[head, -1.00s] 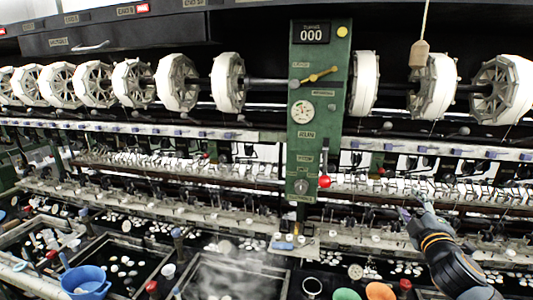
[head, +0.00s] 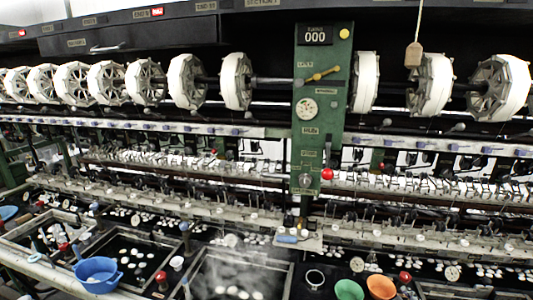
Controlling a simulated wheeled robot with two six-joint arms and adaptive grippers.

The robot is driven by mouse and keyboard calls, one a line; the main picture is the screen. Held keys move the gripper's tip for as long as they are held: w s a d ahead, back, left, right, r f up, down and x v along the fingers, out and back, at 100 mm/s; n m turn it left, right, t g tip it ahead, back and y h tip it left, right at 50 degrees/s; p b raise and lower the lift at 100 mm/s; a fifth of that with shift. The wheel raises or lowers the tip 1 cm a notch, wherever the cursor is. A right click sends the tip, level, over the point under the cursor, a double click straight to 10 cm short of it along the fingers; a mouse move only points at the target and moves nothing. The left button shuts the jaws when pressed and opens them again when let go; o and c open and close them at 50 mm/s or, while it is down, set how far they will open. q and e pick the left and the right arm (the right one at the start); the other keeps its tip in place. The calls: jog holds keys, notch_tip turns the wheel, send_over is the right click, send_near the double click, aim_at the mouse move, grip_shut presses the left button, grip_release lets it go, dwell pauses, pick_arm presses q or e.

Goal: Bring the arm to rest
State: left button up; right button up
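Neither of my arms shows in the head view now, and neither gripper is in view. The reeling machine fills the picture, with a green control column (head: 322,110) a little right of the middle. The column carries a counter reading 000 (head: 315,36), a yellow lever (head: 323,73), a round gauge (head: 307,109) and a red knob (head: 327,174). White reels (head: 187,82) stand in a row on both sides of it.
Dark basins with white cocoons (head: 128,258) lie along the front. A blue pot (head: 97,274) stands at lower left. A green bowl (head: 348,290) and an orange bowl (head: 381,287) stand at lower right. A wooden tag (head: 414,54) hangs on a cord at upper right.

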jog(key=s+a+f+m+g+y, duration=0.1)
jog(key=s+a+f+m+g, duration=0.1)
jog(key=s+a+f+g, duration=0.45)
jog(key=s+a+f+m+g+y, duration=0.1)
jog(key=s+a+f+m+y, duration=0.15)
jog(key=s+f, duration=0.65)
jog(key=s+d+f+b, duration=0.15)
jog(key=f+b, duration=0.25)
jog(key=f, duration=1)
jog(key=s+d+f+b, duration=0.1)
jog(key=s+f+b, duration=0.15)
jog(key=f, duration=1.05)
pick_arm(q)
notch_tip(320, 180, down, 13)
jog(key=b, duration=0.6)
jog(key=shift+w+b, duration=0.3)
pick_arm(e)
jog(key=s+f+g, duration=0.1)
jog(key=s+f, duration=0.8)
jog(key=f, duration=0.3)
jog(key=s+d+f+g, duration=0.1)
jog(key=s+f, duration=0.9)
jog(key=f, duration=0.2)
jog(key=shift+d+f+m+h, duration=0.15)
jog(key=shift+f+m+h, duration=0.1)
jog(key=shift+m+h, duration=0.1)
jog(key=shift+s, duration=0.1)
